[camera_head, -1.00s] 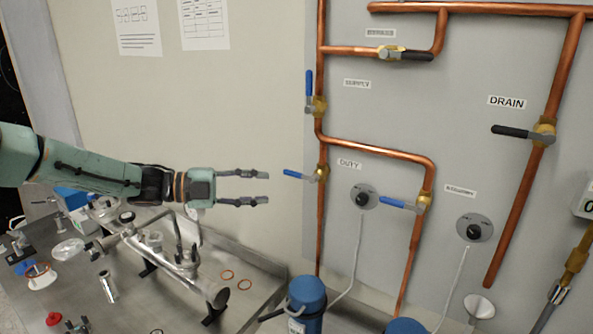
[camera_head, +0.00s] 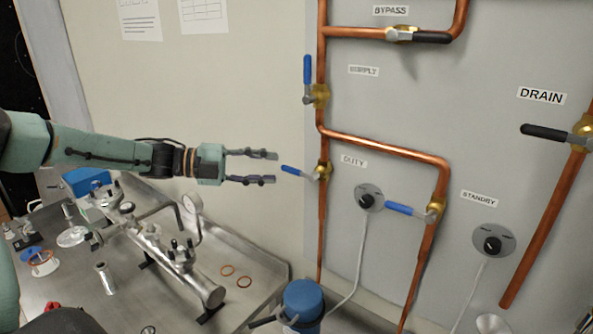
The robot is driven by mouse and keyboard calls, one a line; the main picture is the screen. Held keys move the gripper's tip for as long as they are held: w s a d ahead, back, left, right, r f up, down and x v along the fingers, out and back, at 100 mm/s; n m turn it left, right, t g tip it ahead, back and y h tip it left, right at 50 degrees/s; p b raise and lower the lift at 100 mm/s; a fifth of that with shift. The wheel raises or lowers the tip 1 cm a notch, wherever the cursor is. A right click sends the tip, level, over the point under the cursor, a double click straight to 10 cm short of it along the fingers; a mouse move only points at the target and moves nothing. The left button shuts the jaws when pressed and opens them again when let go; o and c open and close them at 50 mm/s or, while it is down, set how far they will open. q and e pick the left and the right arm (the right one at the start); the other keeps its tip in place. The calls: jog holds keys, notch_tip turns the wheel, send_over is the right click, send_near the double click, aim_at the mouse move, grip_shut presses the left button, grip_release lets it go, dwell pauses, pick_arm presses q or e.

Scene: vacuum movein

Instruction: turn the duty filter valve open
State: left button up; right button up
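The duty valve (camera_head: 323,171) is a brass body on a vertical copper pipe, beside the DUTY label (camera_head: 353,161). Its blue lever (camera_head: 293,170) points left, across the pipe and slightly up. My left gripper (camera_head: 275,167) comes in from the left with its two dark fingers apart and nothing between them. In the picture its fingertips end just left of the lever's tip; I cannot tell the depth between them. My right gripper does not show.
The supply valve's blue lever (camera_head: 307,72) stands upright above. The standby lever (camera_head: 399,208) points left, at the lower right. The black bypass (camera_head: 432,38) and drain (camera_head: 545,132) levers are farther off. A steel bench (camera_head: 240,265) with metal parts is below my arm.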

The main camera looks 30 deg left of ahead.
aim_at(288, 170)
pick_arm(q)
jog(key=x, duration=0.2)
jog(key=b+x, duration=0.2)
jog(key=x, duration=0.1)
jog(key=shift+w+d+f, duration=0.15)
jog(key=shift+w+f, duration=0.1)
jog(key=shift+f, duration=0.15)
jog(key=shift+w+d+r, duration=0.1)
jog(key=shift+w+d, duration=0.05)
jog(key=shift+d, duration=0.25)
jog(key=shift+s+a, duration=0.25)
jog(key=shift+a, duration=0.05)
jog(key=shift+w, duration=0.25)
jog(key=shift+c, duration=1.3)
jog(key=shift+w+d, duration=0.15)
jog(key=shift+d, duration=0.1)
jog(key=shift+c, duration=1.4)
jog(key=shift+a, duration=0.1)
grip_shut()
